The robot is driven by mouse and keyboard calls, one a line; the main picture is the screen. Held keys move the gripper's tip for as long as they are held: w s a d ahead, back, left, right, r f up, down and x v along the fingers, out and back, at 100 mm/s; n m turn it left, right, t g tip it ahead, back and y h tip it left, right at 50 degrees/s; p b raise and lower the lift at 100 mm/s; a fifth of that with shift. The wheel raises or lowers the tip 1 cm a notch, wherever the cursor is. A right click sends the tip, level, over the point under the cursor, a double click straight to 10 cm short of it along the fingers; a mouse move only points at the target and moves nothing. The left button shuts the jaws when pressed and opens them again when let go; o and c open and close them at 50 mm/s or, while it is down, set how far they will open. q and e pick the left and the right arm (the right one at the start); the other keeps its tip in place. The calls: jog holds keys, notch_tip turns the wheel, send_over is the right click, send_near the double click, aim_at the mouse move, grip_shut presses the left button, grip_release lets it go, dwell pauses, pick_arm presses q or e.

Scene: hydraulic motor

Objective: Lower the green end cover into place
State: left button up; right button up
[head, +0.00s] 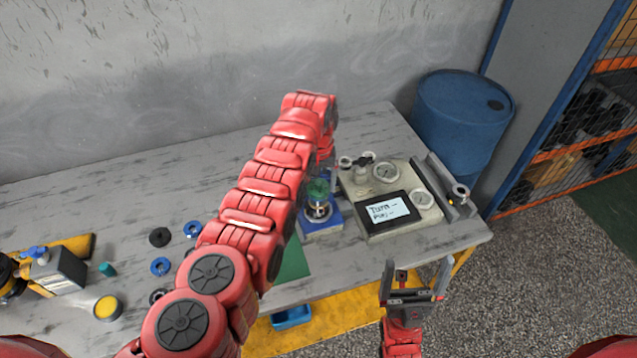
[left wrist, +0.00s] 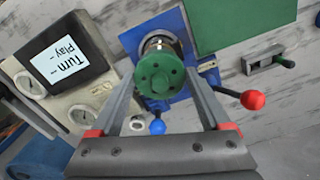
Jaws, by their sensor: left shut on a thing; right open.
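In the head view the cover (head: 318,187) is just above the metal motor body (head: 319,209) on a blue fixture (head: 320,227). In the left wrist view the cover lines up roughly over the motor body (left wrist: 158,42); I cannot tell whether they touch. My left arm hides most of the left gripper in the head view. My right gripper (head: 418,275) is open and empty, off the table's front edge.
A gauge box (head: 405,220) with a text screen stands right of the fixture. The left wrist view shows a red-knobbed lever (left wrist: 252,99) and a blue knob (left wrist: 157,126) nearby. A green mat (head: 292,264) and several rings (head: 160,266) lie left. A blue barrel (head: 461,120) stands behind.

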aim_at(318, 183)
pick_arm(q)
jog(key=o, duration=1.6)
jog(key=shift+c, duration=0.2)
jog(key=shift+r, duration=0.1)
jog(key=shift+r+p, duration=0.9)
jog(key=shift+r, duration=1.45)
